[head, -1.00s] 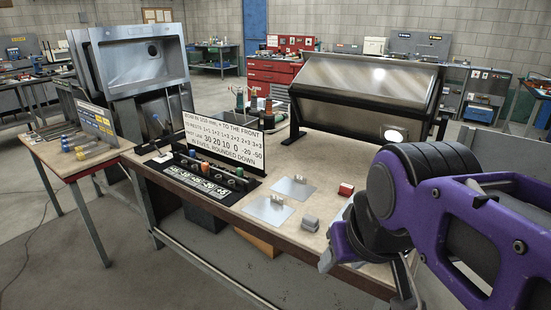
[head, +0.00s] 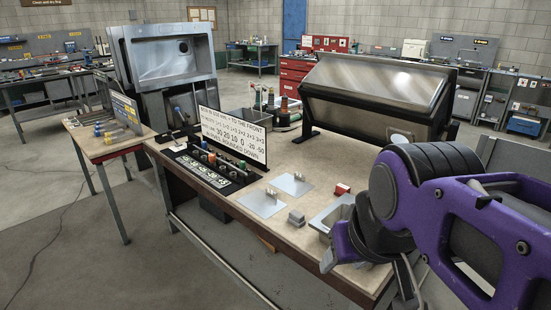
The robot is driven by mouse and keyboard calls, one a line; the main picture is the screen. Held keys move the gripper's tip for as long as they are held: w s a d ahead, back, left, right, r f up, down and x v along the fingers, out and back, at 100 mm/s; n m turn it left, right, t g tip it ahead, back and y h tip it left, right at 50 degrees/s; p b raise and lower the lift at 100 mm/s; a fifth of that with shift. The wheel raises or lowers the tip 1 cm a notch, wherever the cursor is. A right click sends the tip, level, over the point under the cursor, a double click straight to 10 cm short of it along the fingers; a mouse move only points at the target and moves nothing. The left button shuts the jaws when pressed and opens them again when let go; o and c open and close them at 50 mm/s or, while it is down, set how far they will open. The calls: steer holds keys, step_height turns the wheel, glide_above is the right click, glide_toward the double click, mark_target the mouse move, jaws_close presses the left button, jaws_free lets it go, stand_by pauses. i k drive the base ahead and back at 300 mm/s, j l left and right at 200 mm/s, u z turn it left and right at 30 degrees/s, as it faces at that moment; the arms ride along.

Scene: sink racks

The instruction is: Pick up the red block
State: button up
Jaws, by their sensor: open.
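The red block (head: 342,188) is small and sits on the workbench top (head: 272,222), right of the middle of the head view. It is near a grey metal tray (head: 328,217). My purple arm enters from the right, and my gripper (head: 366,272) hangs over the front right part of the bench. The gripper is open, apart from the red block and nearer the camera. Its far finger is partly hidden by the arm. The arm also covers part of the tray.
A grey block (head: 296,217) and flat metal plates (head: 263,201) lie left of the tray. A text sign (head: 234,138) stands behind a black rack (head: 212,168) of coloured-topped items. A large tilted metal panel (head: 375,88) stands at the back. Sinks (head: 170,57) stand at left.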

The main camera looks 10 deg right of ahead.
mark_target(341, 188)
steer(key=l+u, duration=0.3)
steer(key=l, duration=0.5)
steer(key=l+u, duration=0.25)
steer(key=l, duration=0.6)
steer(key=i+l+u, duration=0.2)
steer(key=l, duration=0.5)
steer(key=l+u, duration=0.2)
steer(key=l, duration=0.45)
steer(key=i+l+u, duration=0.2)
steer(key=l, duration=0.55)
steer(key=k+l, duration=0.1)
steer(key=k, duration=0.15)
steer(key=l+u, duration=0.3)
steer(key=i+l+z, duration=0.1)
steer(key=i+l, duration=0.05)
steer(key=i, duration=0.05)
